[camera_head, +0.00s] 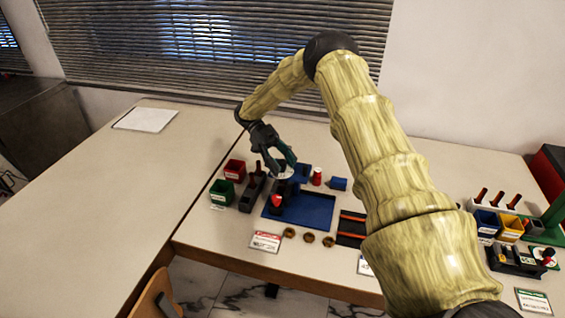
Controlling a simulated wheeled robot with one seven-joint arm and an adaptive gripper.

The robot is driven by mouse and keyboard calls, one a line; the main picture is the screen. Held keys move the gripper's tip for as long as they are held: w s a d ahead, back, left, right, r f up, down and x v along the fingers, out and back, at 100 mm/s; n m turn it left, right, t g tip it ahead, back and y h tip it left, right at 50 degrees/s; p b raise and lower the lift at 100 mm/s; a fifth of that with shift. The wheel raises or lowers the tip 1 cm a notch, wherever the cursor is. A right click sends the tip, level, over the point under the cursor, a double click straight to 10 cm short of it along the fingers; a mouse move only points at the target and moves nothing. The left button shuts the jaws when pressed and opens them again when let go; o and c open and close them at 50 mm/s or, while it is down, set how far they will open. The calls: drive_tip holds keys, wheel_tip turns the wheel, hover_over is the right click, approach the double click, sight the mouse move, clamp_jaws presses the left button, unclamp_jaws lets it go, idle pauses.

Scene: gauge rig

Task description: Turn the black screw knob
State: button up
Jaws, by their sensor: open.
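My gripper (277,168) is open, with dark teal fingers pointing down over the rig at the back of the blue base plate (312,212). A round white face, like a gauge dial, shows just below and between the fingers, partly covered by them. A small dark part with a red top (277,201) stands at the plate's left front, below the gripper. I cannot make out the black screw knob for certain; it is too small or hidden by the fingers. I cannot tell whether the fingers touch anything.
Red (234,169) and green (222,191) bins and a dark tool holder (252,191) stand left of the plate. A red-capped bottle (317,176) and a blue block (339,184) stand behind right. Brass rings (308,238) lie in front. The left tabletop is mostly clear.

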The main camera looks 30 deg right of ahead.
sight(282, 161)
drive_tip(key=shift+r, duration=0.15)
wheel_tip(282, 161, up, 10)
drive_tip(key=shift+f, duration=0.15)
idle(0.4)
idle(0.5)
